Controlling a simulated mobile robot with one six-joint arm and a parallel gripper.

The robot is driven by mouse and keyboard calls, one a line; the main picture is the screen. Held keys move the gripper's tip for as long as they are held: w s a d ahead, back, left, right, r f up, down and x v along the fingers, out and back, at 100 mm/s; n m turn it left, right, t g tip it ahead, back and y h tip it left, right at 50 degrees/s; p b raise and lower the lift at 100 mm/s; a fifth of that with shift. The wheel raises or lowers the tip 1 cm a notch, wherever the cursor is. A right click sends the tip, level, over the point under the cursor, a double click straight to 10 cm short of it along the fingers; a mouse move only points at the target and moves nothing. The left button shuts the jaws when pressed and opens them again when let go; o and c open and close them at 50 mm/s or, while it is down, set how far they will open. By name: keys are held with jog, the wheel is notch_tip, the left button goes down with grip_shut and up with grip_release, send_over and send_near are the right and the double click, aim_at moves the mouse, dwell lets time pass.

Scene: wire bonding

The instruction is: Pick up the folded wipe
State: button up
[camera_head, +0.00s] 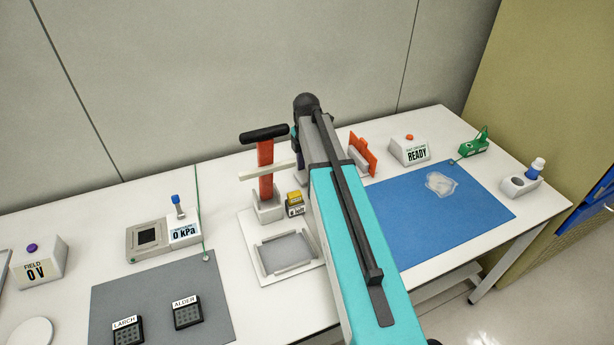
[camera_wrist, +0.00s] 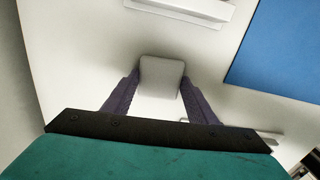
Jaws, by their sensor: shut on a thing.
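In the wrist view, my gripper (camera_wrist: 161,80) has its two dark fingers on either side of a pale grey, rounded square pad, the folded wipe (camera_wrist: 162,72). The fingers are shut on it, and its near part lies between them. White surface shows around and below the wipe. I cannot tell whether the wipe touches that surface or is clear of it. In the head view, my own arm hides the gripper and the wipe.
The blue mat (camera_head: 438,215) carries a crumpled clear film (camera_head: 441,184). An orange piece (camera_head: 364,152) and the READY box (camera_head: 410,150) stand behind. The grey mat (camera_head: 150,290) holds two black trays.

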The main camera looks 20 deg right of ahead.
aim_at(306, 175)
jog(key=shift+r, duration=0.1)
notch_tip(306, 175, up, 10)
jog(key=b, duration=0.1)
dwell(0.7)
dwell(0.4)
jog(key=o, duration=0.4)
jog(key=shift+c, duration=1.6)
